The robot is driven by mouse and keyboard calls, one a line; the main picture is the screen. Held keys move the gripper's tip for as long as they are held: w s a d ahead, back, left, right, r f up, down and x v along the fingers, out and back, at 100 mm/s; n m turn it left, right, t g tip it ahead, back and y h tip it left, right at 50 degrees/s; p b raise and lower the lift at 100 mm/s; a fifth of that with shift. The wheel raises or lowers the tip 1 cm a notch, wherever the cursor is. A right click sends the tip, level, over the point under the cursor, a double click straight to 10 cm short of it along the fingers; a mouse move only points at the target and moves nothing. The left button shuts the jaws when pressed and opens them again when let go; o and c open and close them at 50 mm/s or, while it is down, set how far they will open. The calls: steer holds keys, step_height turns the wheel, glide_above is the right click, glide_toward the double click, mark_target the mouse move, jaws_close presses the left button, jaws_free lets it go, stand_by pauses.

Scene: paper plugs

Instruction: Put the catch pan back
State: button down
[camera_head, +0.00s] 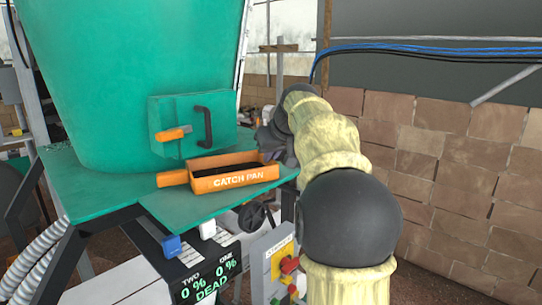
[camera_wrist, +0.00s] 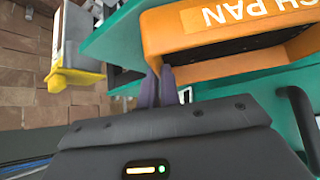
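The catch pan (camera_head: 232,179) is an orange, open-topped box with white lettering and a dark inside. In the head view it is over the green shelf (camera_head: 190,210) in front of the green hopper, its orange handle pointing left. My gripper (camera_head: 272,156) reaches in from the right to the pan's right end. In the wrist view the pan (camera_wrist: 215,22) fills the upper right, and my gripper's fingers (camera_wrist: 158,85) are close together at its near corner, seemingly pinching the end wall. The fingertips are partly hidden by the pan.
The green hopper (camera_head: 125,70) stands behind the shelf, with a small door (camera_head: 190,145) bearing a black handle and an orange latch. A control box (camera_head: 275,268) with red and yellow parts and a display (camera_head: 208,284) are below the shelf. A block wall (camera_head: 450,170) is at right.

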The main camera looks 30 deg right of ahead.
steer(key=shift+f, duration=0.15)
steer(key=c, duration=1.6)
jaws_free()
steer(key=shift+r, duration=0.2)
steer(key=v, duration=1.2)
steer(key=shift+f, duration=0.1)
